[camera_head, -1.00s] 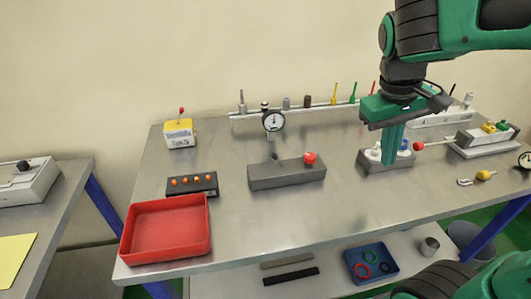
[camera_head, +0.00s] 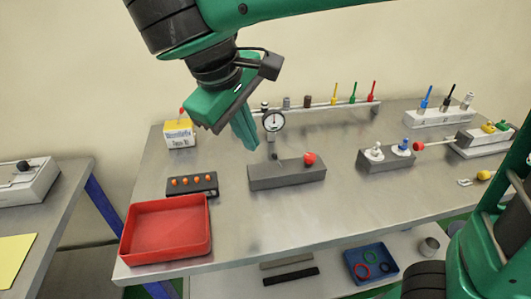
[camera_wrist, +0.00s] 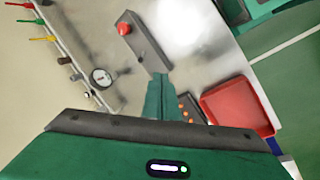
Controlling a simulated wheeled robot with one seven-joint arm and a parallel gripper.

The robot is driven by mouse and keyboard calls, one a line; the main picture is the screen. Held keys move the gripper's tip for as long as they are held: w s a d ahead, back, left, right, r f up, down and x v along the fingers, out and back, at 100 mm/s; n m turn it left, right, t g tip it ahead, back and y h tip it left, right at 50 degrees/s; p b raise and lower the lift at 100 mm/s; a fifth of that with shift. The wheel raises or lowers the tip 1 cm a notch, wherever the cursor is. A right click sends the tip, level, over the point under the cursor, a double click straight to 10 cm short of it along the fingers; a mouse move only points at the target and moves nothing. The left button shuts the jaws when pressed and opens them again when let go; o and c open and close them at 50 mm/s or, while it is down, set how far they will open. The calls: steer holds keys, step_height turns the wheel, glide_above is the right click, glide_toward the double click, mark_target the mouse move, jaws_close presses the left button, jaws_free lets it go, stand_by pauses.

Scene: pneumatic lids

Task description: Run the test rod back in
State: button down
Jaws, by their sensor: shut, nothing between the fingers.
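A pale rod with a red ball end (camera_head: 418,146) sticks out to the left from a grey and white fixture (camera_head: 485,142) at the table's right. It is the only drawn-out rod I see, but I cannot be sure it is the test rod. My gripper (camera_head: 252,140) is shut and empty in the air, far left of that rod, near the dial gauge (camera_head: 273,121) and above the back left of a grey block with a red knob (camera_head: 288,175). The wrist view shows the shut fingers (camera_wrist: 161,88) beside that block (camera_wrist: 147,45).
A grey block with white and blue fittings (camera_head: 385,162) stands left of the rod's ball. A red tray (camera_head: 165,230), an orange-button panel (camera_head: 192,184) and a labelled box (camera_head: 179,134) stand at left. The front middle is clear.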

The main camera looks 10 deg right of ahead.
steer(key=shift+s+a, duration=0.25)
steer(key=shift+a, duration=0.2)
steer(key=shift+w+d+f, duration=0.9)
steer(key=shift+w+f, duration=0.05)
steer(key=shift+f, duration=0.55)
steer(key=shift+w+d+f, duration=0.85)
steer(key=shift+w+f, duration=0.15)
steer(key=shift+f, duration=0.55)
steer(key=shift+w+d+f, duration=0.9)
steer(key=shift+w+f, duration=0.05)
steer(key=shift+f, duration=0.55)
